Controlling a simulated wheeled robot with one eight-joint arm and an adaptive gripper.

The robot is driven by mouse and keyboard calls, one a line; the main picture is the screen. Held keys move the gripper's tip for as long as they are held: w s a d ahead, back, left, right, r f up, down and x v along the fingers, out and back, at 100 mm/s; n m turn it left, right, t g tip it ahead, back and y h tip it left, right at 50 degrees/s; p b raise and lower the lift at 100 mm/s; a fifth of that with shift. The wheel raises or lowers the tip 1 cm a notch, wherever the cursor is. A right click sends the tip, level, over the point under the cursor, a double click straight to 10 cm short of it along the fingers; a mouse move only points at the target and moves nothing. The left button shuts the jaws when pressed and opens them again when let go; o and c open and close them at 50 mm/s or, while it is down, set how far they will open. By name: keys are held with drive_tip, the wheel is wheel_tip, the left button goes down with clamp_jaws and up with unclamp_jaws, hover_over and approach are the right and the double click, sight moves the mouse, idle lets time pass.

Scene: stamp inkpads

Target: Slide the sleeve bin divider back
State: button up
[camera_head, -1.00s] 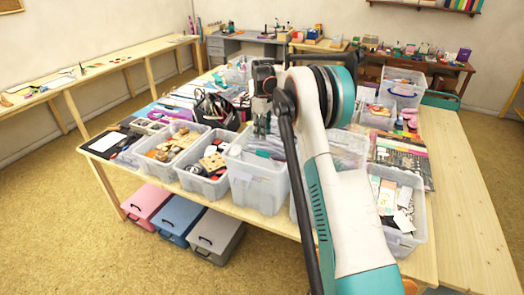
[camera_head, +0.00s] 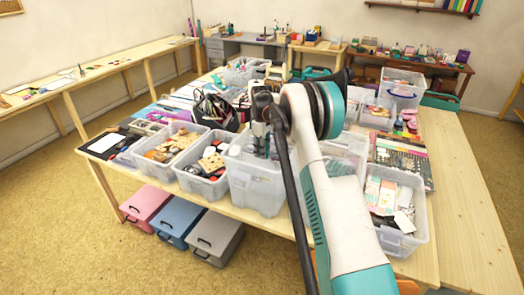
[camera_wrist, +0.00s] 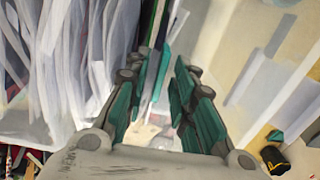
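The sleeve bin (camera_head: 256,192) is a tall clear plastic tub at the table's front edge, with upright translucent sleeves (camera_wrist: 75,65) inside. My gripper (camera_head: 262,146) points down over the bin's upper part in the head view. The sleeves are left of the fingers. A smooth pale surface (camera_wrist: 218,45) lies to their right; I cannot tell whether it is the divider or a bin wall. My arm hides part of the bin.
Clear bins of wooden stamps (camera_head: 205,178) stand left of the sleeve bin. A bin of cards (camera_head: 398,238) stands at the right front, and a black bag (camera_head: 216,112) is behind. Lidded boxes (camera_head: 215,240) sit below the table. The bench strip (camera_head: 465,205) at the right is bare.

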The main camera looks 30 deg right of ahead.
clamp_jaws()
drive_tip(key=s+a+b, duration=0.1)
drive_tip(key=s+a, duration=0.3)
drive_tip(key=a, duration=0.1)
drive_tip(key=shift+o, duration=1.6)
unclamp_jaws()
drive_tip(key=shift+r, duration=0.1)
